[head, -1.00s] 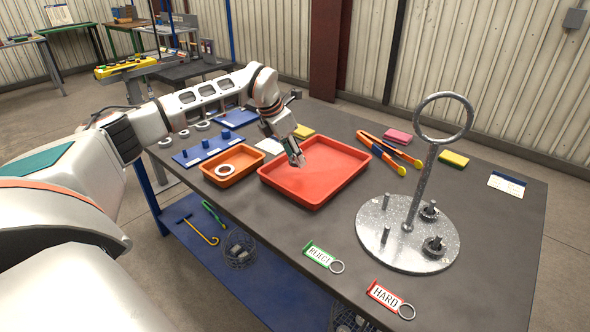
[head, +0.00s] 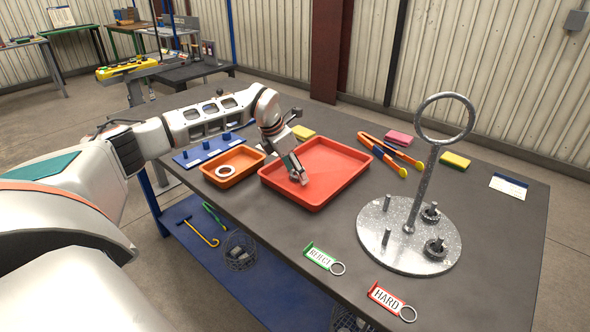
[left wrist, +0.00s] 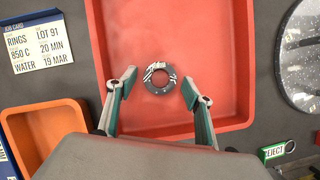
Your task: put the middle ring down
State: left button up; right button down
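A small dark metal ring with pale streaks (left wrist: 159,78) shows in the left wrist view, in the red tray (left wrist: 240,60). My left gripper (left wrist: 159,86) has its two fingers apart on either side of the ring, with a gap visible at each side. In the head view my left gripper (head: 300,178) reaches down into the red tray (head: 338,180), and the ring is hidden there. Whether the ring rests fully on the tray floor is hard to tell. My right gripper is in neither view.
An orange tray (head: 211,177) with a pale ring (head: 226,171) stands left of the red tray. A blue pegged board (head: 190,160) lies behind it. A tall ring-topped stand (head: 375,245) stands on the right. REJECT (head: 319,256) and HARD (head: 386,297) tags lie in front.

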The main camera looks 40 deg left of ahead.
pick_arm(q)
jog(key=shift+s+r, duration=0.1)
jog(key=shift+r, duration=0.5)
jog(key=p+v, duration=0.1)
jog(key=v, duration=1)
jog(key=shift+s, duration=0.15)
